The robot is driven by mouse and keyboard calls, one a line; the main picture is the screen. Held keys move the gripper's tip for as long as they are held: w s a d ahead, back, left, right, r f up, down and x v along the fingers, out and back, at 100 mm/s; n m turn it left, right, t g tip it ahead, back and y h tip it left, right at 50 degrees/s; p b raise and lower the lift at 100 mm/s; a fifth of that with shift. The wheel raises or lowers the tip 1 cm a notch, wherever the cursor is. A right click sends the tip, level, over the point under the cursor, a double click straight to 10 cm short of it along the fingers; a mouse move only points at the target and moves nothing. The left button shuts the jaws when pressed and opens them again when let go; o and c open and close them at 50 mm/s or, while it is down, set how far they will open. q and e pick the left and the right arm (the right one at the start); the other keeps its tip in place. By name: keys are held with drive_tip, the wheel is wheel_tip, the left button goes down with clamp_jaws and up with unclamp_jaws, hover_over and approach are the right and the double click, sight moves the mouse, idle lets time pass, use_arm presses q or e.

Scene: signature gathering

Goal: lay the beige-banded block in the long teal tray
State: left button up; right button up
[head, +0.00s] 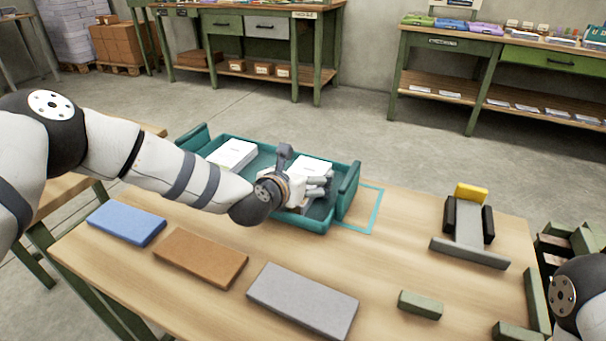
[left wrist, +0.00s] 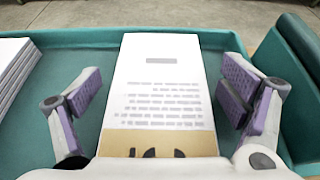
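The long teal tray (head: 255,148) stands on the wooden table. A white block (head: 310,166) lies in its right part. In the left wrist view this block (left wrist: 160,75) shows printed lines and a beige band with dark marks at its near end. A second white block (head: 233,154) lies in the tray's left part, and its edge shows in the left wrist view (left wrist: 12,65). My left gripper (head: 322,187) is low over the tray's right part. It is open, its purple-padded fingers (left wrist: 162,88) on either side of the banded block with gaps. My right gripper is out of view.
Blue (head: 126,223), brown (head: 201,257) and grey (head: 303,300) slabs lie along the table's front. A small green block (head: 420,304) lies to their right. A grey fixture with a yellow piece (head: 471,193) stands at the right. A teal outline (head: 372,212) borders the tray's right end.

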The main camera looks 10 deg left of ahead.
use_arm(q)
drive_tip(key=shift+r, duration=0.1)
drive_tip(key=p+v, duration=0.2)
drive_tip(key=v, duration=0.9)
drive_tip(key=shift+s+r, duration=0.1)
drive_tip(key=shift+s+a, duration=0.1)
drive_tip(key=shift+s, duration=0.2)
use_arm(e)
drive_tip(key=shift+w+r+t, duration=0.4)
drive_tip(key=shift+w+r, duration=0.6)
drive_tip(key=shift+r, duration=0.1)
